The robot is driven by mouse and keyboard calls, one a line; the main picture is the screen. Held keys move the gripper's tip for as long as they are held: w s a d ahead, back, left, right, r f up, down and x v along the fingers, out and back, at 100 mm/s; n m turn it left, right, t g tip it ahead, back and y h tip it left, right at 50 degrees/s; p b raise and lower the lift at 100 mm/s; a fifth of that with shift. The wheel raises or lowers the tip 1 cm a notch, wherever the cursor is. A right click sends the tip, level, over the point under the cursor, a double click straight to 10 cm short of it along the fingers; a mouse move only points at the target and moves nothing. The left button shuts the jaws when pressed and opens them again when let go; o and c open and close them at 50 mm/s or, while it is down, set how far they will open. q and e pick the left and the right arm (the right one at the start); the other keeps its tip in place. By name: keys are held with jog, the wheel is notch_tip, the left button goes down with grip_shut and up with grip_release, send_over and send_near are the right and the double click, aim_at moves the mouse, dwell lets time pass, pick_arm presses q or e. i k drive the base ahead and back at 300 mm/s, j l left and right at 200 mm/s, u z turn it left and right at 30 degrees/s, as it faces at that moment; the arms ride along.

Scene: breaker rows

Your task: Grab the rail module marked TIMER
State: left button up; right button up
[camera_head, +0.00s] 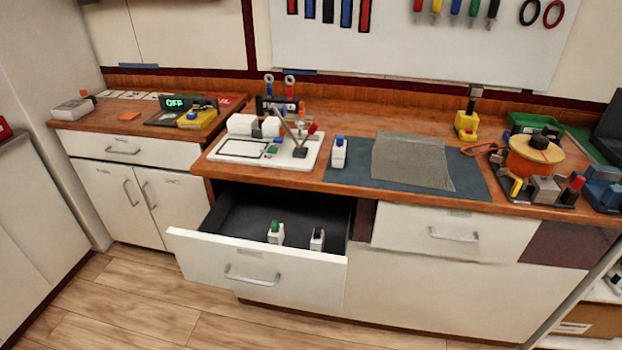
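Small white rail modules with coloured tops are in view, but their markings are too small to read, so I cannot tell which one says TIMER. A green-topped module (275,234) and a black-topped module (317,239) stand upright in the open drawer (258,258). A blue-topped module (339,153) stands on the left end of the blue-grey mat (460,180) on the counter. Neither of my grippers is in view.
A white board (300,163) with several small parts lies left of the mat. A grey cloth-like sheet (412,160) lies on the mat. An orange spool (534,155) and other gear crowd the counter's right. The open drawer juts out over the floor.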

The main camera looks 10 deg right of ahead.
aim_at(340, 149)
jog(key=u, duration=0.4)
jog(key=l+u, duration=0.45)
jog(key=i+l+u, duration=0.1)
jog(key=l+u, duration=0.2)
jog(key=u, duration=0.15)
jog(key=l+u, duration=0.2)
jog(key=l, duration=0.25)
jog(key=k+l+u, duration=0.15)
jog(key=l, duration=0.25)
